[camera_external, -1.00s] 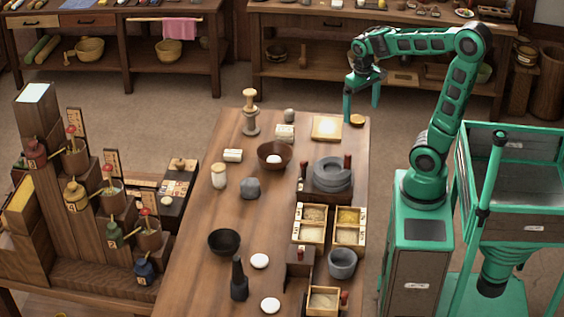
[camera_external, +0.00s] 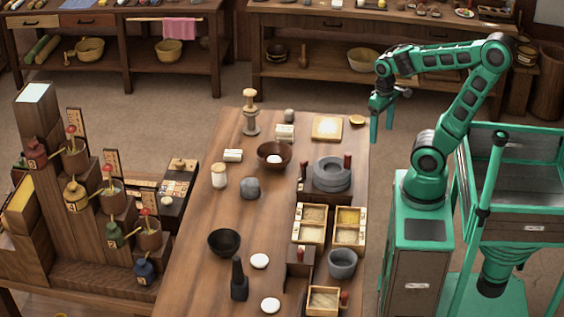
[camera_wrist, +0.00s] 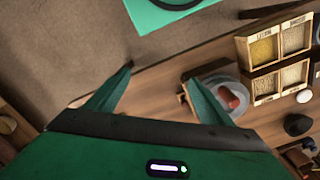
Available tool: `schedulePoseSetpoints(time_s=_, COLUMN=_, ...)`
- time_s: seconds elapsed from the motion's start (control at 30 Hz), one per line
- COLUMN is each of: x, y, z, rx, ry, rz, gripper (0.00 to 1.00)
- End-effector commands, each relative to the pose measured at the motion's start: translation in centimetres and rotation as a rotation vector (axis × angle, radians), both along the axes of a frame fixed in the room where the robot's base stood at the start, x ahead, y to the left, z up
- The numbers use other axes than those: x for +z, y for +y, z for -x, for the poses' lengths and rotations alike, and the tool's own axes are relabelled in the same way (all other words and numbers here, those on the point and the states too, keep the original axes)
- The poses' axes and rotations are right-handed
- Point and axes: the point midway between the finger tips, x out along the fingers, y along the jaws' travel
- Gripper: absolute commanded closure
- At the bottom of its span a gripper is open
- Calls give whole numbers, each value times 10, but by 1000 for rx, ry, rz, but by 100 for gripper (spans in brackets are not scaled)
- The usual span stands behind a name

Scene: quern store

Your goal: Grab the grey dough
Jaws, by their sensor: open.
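A grey rounded lump (camera_external: 250,188), which looks like the grey dough, sits on the wooden table (camera_external: 200,250) left of the middle, in front of a brown bowl. A smaller grey lump (camera_external: 289,115) lies at the table's far end; I cannot tell whether it is dough or stone. My gripper (camera_external: 382,128) is open and empty, beyond the table's right edge and well apart from both lumps. In the wrist view its two fingers (camera_wrist: 157,76) are spread over the floor and table edge. I cannot make out either grey lump there.
A stone quern (camera_external: 332,172) with a red-brown handle stands near the table's right edge, between my gripper and the larger lump. Grain boxes (camera_external: 309,235), a grey pot (camera_external: 342,263) and a brown bowl (camera_external: 274,153) stand nearby. Free table surrounds the larger lump.

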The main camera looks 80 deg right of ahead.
Motion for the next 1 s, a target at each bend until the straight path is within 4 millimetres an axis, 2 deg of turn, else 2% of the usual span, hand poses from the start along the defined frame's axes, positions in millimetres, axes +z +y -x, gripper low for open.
schedulePoseSetpoints(time_s=0.03, x=-2, y=0, z=-3, rx=3, ry=11, rz=-1, gripper=38)
schedulePoseSetpoints(time_s=0.07, x=-2, y=0, z=-3, rx=3, ry=11, rz=-1, gripper=45)
schedulePoseSetpoints(time_s=0.1, x=-2, y=0, z=-3, rx=3, ry=11, rz=-1, gripper=48)
schedulePoseSetpoints(time_s=0.33, x=-2, y=0, z=-3, rx=3, ry=9, rz=-1, gripper=48)
schedulePoseSetpoints(time_s=0.4, x=3, y=-1, z=7, rx=9, ry=-5, rz=-2, gripper=48)
schedulePoseSetpoints(time_s=0.47, x=5, y=-3, z=2, rx=19, ry=-9, rz=-2, gripper=48)
schedulePoseSetpoints(time_s=0.57, x=7, y=-10, z=-18, rx=62, ry=-18, rz=-6, gripper=48)
schedulePoseSetpoints(time_s=0.77, x=6, y=-37, z=-80, rx=206, ry=-60, rz=-31, gripper=48)
schedulePoseSetpoints(time_s=1.0, x=-10, y=-79, z=-152, rx=387, ry=-143, rz=-80, gripper=48)
